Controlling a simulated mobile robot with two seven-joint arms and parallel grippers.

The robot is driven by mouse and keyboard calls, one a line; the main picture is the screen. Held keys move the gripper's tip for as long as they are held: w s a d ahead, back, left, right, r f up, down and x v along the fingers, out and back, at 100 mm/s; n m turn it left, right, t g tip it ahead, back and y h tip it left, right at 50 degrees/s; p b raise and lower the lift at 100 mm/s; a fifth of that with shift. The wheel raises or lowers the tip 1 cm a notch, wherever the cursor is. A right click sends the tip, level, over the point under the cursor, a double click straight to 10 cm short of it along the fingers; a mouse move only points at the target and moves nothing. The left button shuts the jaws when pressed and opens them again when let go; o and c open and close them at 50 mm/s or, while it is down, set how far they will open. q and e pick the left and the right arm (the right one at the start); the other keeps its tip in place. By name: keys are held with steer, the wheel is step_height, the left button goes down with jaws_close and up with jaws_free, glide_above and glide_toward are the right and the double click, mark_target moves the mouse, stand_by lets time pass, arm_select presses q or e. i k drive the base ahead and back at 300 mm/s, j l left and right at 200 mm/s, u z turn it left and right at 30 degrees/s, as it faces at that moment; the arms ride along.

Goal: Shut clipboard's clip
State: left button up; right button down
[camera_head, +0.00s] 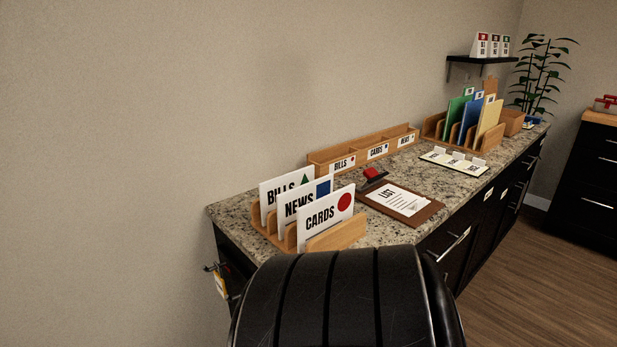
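The brown clipboard (431,213) lies flat on the granite counter, with a white sheet headed "LIST" (392,200) on it. A small red and black piece (373,174) is at the clipboard's upper left end and appears raised; it looks like the clip, but it is too small to be sure. Neither of my grippers is in view.
A wooden rack with BILLS, NEWS and CARDS cards (325,217) stands left of the clipboard. A labelled wooden tray (362,151) is behind. A folder rack (487,139) stands farther right. A black, ribbed, chair-like back (335,300) fills the front.

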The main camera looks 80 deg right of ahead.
mark_target(372, 175)
steer(key=i+z, duration=0.1)
steer(key=z, duration=0.3)
steer(key=i+z, duration=0.1)
steer(key=z, duration=0.35)
steer(key=i+j+z, duration=0.1)
steer(key=z, duration=0.75)
steer(key=i+j, duration=0.05)
steer(key=j, duration=0.05)
